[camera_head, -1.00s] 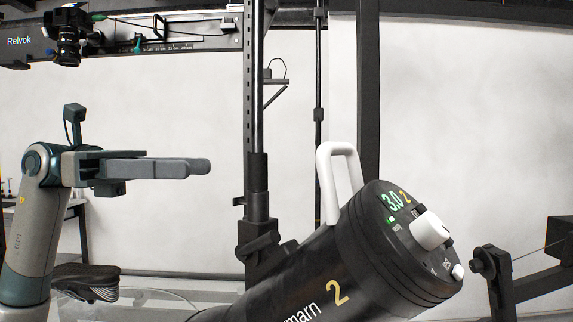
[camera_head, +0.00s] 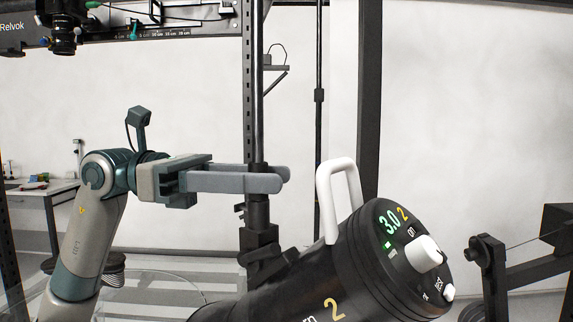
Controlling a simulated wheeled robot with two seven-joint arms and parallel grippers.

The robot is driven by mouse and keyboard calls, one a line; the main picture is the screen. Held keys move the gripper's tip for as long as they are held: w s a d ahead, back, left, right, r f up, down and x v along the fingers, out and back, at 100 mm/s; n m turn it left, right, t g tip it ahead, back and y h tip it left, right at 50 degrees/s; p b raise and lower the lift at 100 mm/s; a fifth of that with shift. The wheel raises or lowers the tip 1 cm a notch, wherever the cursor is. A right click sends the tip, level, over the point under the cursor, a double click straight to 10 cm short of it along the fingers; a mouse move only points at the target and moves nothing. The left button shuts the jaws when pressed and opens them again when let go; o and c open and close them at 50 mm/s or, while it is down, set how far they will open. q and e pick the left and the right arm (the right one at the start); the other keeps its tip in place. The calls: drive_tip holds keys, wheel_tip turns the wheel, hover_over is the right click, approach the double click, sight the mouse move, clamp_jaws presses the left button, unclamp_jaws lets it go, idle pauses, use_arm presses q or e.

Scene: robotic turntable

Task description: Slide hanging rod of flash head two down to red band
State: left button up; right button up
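Flash head two (camera_head: 330,270) is a black cylinder marked with a yellow 2, with a white handle, a white knob and a green 3.0 display. It is tilted at the lower right. Its dark vertical hanging rod (camera_head: 258,110) runs up from a clamp behind it, left of the handle. My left gripper (camera_head: 284,177) reaches in from the left at the rod, just above the clamp. Its two fingers show a gap, one nearer and one farther, with the rod apparently between them. Contact cannot be told. No red band shows. My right gripper is out of view.
A perforated dark upright (camera_head: 248,80) stands close beside the rod. A thick dark post (camera_head: 369,100) rises behind the flash head. A rail with a scale (camera_head: 160,33) and a camera (camera_head: 62,35) hang at upper left. A bracket with a knob (camera_head: 487,250) is at right.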

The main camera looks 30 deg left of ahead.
use_arm(q)
drive_tip(key=p+x, duration=0.1)
drive_tip(key=x, duration=0.2)
drive_tip(key=shift+d, duration=0.2)
clamp_jaws()
